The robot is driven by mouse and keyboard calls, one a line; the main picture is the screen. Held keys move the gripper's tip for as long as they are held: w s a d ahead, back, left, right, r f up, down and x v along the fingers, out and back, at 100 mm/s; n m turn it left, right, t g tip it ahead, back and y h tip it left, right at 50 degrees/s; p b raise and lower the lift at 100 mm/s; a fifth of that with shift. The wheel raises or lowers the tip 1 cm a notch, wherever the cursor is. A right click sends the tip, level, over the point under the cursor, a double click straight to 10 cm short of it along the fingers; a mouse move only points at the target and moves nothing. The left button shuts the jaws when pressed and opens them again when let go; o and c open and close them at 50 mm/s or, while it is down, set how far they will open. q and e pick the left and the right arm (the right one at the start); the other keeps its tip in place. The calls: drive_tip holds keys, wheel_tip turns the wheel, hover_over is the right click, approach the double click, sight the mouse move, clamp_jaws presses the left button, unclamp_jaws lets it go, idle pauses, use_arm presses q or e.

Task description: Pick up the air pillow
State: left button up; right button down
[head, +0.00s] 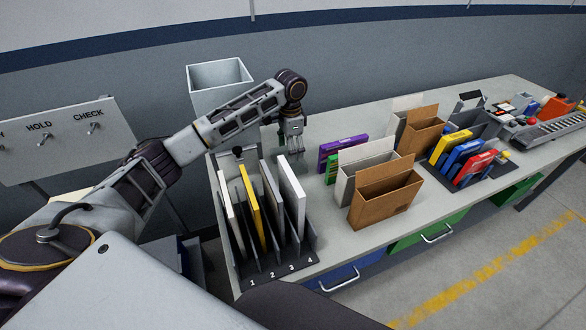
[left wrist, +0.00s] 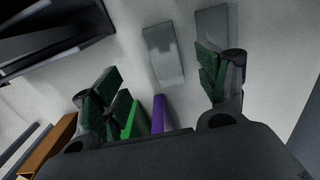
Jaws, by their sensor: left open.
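Two flat, pale grey, partly see-through pads lie on the light tabletop in the left wrist view, one nearer the middle (left wrist: 163,56) and one further right (left wrist: 212,24). They look like air pillows, but I cannot tell for sure which is the task's one. In the head view I cannot make them out clearly around my arm. My left gripper (head: 294,142) hangs down over the back of the table, to the left of the purple box. Its green-padded fingers (left wrist: 160,85) are spread wide and empty in the left wrist view, with the nearer pad in the gap beyond them. My right gripper is not in view.
A numbered slotted rack (head: 264,269) holds upright panels at the near left. Purple (head: 343,147) and green (head: 332,170) boxes and open brown cartons (head: 385,192) stand to the right. A grey bin (head: 219,76) is behind my arm. A switch panel (head: 64,141) is left.

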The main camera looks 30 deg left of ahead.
sight(291, 165)
use_arm(q)
drive_tip(key=shift+f, duration=1.85)
drive_tip(key=shift+w+a+f, duration=0.1)
drive_tip(key=shift+w+f, duration=0.05)
drive_tip(key=shift+f, duration=1.15)
drive_tip(key=shift+w+a+f, duration=0.1)
drive_tip(key=shift+f, duration=1.2)
drive_tip(key=c, duration=0.8)
